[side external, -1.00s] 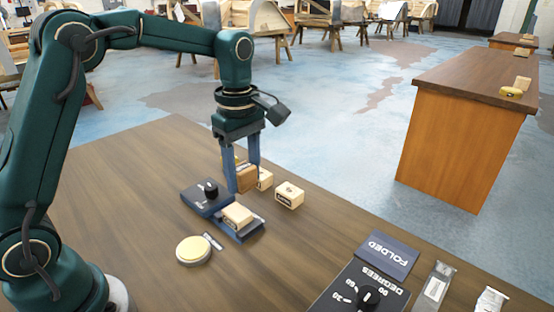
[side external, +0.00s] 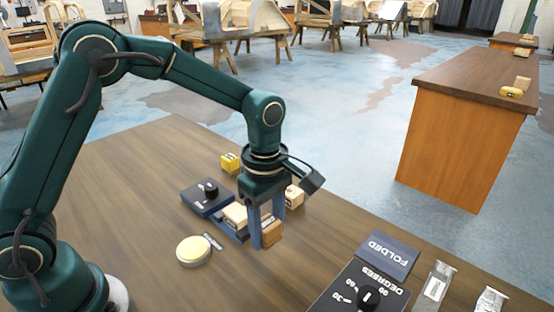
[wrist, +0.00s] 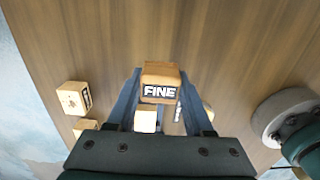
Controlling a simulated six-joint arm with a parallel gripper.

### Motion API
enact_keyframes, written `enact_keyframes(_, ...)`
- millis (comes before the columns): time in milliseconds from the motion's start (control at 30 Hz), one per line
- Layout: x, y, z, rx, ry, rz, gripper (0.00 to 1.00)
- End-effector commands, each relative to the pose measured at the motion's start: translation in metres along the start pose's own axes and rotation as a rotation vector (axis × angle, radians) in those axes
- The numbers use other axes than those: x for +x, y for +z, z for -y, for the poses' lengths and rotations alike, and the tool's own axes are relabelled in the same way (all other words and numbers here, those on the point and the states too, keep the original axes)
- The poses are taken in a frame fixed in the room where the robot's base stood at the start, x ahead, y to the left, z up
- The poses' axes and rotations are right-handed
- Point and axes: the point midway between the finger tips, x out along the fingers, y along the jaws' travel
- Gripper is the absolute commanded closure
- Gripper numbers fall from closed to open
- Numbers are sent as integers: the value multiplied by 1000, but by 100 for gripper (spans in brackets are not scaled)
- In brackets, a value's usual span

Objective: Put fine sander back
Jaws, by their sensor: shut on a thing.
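The fine sander, a brown wooden block, is between the fingers of my gripper (side external: 266,236). It shows in the wrist view (wrist: 160,80) with a black FINE label facing the camera. My gripper (wrist: 160,95) is shut on it. In the side view the sander (side external: 272,232) is low, close to the table top, at the right of the dark tray (side external: 240,234). I cannot tell whether it touches the table.
A dark knob box (side external: 204,197) adjoins the tray. A yellow block (side external: 230,162) stands behind and a pale block (side external: 296,196) at right, partly hidden. A cream disc (side external: 193,250) and small label (side external: 214,241) lie at front left. A FOLDED plate (side external: 387,255) and degrees dial (side external: 358,288) lie front right.

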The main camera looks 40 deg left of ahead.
Motion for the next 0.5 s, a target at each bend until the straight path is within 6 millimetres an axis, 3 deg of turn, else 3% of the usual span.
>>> enact_keyframes(133,8,13,-2,2,0,0,100)
enact_keyframes(500,48,14,-2,0,-2,0,100)
